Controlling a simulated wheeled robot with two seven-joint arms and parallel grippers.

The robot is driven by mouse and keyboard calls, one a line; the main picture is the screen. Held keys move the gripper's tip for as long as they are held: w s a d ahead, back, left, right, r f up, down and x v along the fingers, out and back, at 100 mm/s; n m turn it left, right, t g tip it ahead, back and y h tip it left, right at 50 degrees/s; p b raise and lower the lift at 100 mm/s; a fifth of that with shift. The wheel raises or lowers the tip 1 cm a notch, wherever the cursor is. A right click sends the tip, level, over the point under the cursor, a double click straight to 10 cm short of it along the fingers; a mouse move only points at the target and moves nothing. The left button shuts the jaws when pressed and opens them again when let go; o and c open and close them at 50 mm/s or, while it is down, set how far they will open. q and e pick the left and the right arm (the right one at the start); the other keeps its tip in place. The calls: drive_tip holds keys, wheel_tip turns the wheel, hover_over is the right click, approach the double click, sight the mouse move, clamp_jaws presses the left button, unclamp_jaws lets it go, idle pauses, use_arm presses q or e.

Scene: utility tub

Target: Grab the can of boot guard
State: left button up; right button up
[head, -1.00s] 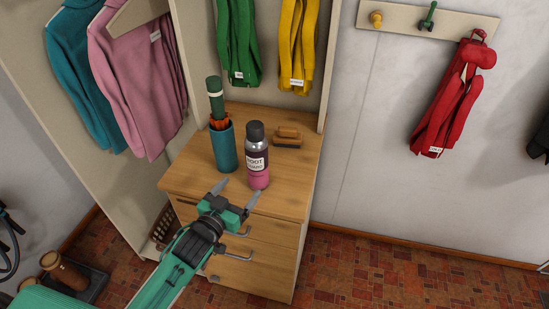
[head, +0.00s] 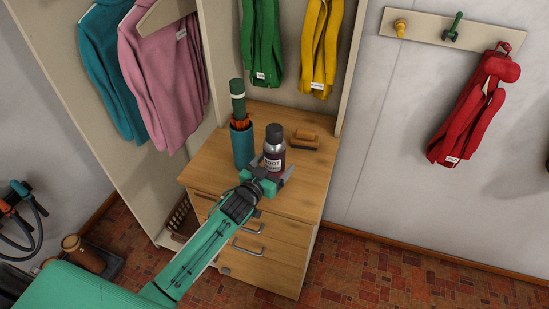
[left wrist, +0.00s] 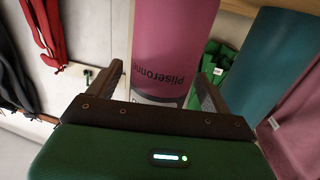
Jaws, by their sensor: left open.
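The can of boot guard (head: 273,152), dark with a black cap and a partly covered label, stands upright on the wooden cabinet top. My left gripper (head: 270,174) is at its near side, covering its lower part in the head view. In the left wrist view the can's pink lower body (left wrist: 175,50) rises between the two open fingers (left wrist: 168,92). I cannot tell whether a finger touches it. My right gripper is not in view.
A teal holder (head: 242,146) with a green umbrella stands just left of the can. A wooden brush (head: 305,139) lies to its right. The cabinet top (head: 300,192) is otherwise clear. Green and yellow clothes (head: 321,45) hang behind.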

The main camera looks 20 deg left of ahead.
use_arm(q)
drive_tip(key=shift+x, duration=1.25)
drive_tip(key=shift+c, duration=0.4)
drive_tip(key=c, duration=1.1)
drive_tip(key=shift+c, duration=0.4)
drive_tip(key=shift+r, duration=0.15)
